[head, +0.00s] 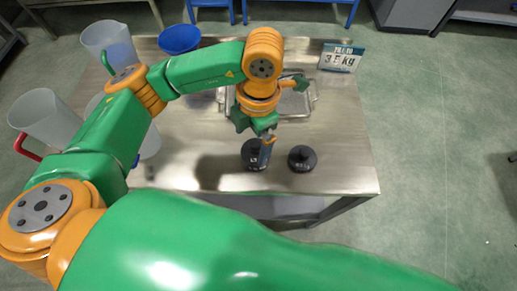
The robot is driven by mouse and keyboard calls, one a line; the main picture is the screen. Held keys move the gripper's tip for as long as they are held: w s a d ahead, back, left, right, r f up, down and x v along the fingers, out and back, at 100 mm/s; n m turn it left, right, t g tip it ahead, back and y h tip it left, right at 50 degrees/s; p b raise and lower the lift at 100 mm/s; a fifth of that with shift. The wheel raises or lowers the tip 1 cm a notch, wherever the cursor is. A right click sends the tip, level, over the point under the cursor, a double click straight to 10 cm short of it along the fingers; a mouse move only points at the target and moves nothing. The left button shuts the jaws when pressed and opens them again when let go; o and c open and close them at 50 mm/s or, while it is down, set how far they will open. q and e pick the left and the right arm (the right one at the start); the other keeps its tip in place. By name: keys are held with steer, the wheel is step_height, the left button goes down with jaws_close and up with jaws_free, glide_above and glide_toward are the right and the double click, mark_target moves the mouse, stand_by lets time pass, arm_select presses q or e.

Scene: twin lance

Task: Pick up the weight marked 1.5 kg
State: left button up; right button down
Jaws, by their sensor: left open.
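Two dark round weights stand near the front edge of the metal table. The left weight (251,159) is under my left gripper (266,148), and the right weight (302,158) stands a little to its right. Any marks on them are too small to read, so I cannot tell which is 1.5 kg. My left gripper is open and points down over the left weight, partly covering it. I cannot tell whether its fingers touch the weight. My right gripper does not show.
The metal table (345,150) is clear at right. A metal tray (298,105) lies behind the gripper. A sign (341,57) reading about 3.5 stands at the back right. A blue bowl (180,39) and clear jugs (47,118) are at left.

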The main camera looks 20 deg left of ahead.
mark_target(255, 152)
arm_select(q)
steer(key=f, duration=0.6)
steer(key=shift+w+d+f+p, duration=0.1)
steer(key=shift+d+p, duration=0.15)
steer(key=shift+p, duration=0.1)
steer(key=c, duration=1.5)
steer(key=shift+w, duration=0.15)
jaws_close()
